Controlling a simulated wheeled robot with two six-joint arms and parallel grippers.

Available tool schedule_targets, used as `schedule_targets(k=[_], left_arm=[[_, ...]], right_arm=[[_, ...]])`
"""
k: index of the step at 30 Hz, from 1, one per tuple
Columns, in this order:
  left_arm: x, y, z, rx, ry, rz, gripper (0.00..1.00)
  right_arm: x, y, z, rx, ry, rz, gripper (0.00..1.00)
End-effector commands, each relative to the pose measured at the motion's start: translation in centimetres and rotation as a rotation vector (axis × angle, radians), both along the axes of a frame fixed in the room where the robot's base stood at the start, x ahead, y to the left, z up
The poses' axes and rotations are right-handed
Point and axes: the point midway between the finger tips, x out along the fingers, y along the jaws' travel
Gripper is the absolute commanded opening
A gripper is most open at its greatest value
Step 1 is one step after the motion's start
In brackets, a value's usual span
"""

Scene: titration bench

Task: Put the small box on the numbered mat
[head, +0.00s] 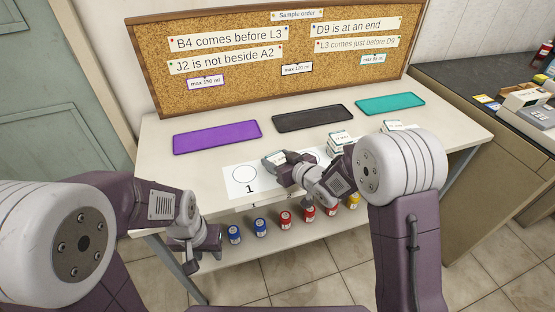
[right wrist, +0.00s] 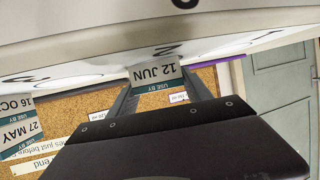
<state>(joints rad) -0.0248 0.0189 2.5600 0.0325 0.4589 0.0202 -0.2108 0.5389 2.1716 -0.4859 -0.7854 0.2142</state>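The numbered mat (head: 236,184) is white with circles and lies along the table's front edge; its circle 1 shows, while my right arm hides much of the rest. A small box (head: 272,157) labelled 12 JUN is at my right gripper (head: 281,161), over or on the mat near circle 2. In the right wrist view this box (right wrist: 155,78) is between both fingers, which appear shut on it. I cannot tell whether it touches the mat. Other small boxes, a pale one (head: 341,139) and another behind my arm (head: 397,126), stand further right.
A purple tray (head: 217,137), a black tray (head: 313,118) and a teal tray (head: 390,104) lie along the back. A corkboard (head: 240,85) stands behind them. Several coloured bottles (head: 285,216) stand on a lower shelf. Bare tabletop lies left of the mat.

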Motion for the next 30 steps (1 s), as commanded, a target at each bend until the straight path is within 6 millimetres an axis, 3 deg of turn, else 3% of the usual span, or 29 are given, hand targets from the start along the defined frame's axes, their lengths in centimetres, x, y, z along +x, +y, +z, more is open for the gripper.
schedule_targets(k=[13, 25, 27, 30], left_arm=[[0.0, 0.0, 0.6, 0.000, 0.000, 0.000, 0.36], [0.0, 0.0, 2.0, 0.000, 0.000, 0.000, 0.36], [0.0, 0.0, 0.0, 0.000, 0.000, 0.000, 0.36], [0.0, 0.0, -0.7, 0.000, 0.000, 0.000, 0.36]], right_arm=[[-0.2, -0.2, 0.7, -0.001, 0.001, 0.000, 0.74], [-7.3, -4.8, 4.3, 0.000, -0.001, -0.003, 0.74], [-7.8, -5.2, 3.9, 0.003, -0.006, 0.000, 0.74], [-8.6, -5.6, 4.4, 0.003, -0.004, 0.002, 0.74]])
